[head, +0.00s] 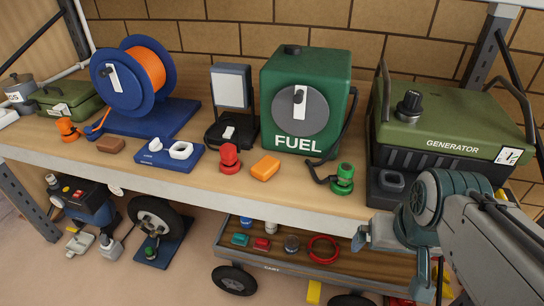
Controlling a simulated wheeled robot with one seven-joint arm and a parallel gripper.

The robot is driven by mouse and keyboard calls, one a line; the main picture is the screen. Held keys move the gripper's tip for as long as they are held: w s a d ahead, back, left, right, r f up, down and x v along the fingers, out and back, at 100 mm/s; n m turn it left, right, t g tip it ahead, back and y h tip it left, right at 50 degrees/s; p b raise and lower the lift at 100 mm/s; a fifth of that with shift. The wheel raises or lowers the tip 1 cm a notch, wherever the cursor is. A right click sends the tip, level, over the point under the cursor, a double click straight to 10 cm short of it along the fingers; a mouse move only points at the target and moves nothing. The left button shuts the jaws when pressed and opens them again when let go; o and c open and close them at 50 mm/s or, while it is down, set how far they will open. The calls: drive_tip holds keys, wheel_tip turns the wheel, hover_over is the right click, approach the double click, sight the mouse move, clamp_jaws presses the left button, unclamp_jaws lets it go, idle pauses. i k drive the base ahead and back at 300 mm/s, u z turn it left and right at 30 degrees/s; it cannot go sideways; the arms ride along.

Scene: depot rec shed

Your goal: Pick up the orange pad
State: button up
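The orange pad (265,168) is a small rounded block lying flat on the wooden shelf top, near its front edge. It sits between a red knob-like fitting (229,159) on its left and the green fuel box (302,100) behind and to its right. Nothing covers it. My gripper (428,282) is at the lower right, in front of the shelf and below its top, well apart from the pad.
A green fitting on a black hose (343,180) lies right of the pad. The generator (450,125) fills the right end. Left are a blue tray (170,155), a brown block (111,145) and a blue reel (132,78). A cart (300,262) stands below the shelf.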

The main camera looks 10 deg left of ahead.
sight(265, 168)
drive_tip(key=u, duration=2.25)
drive_tip(key=i, duration=1.2)
drive_tip(key=z, duration=2.95)
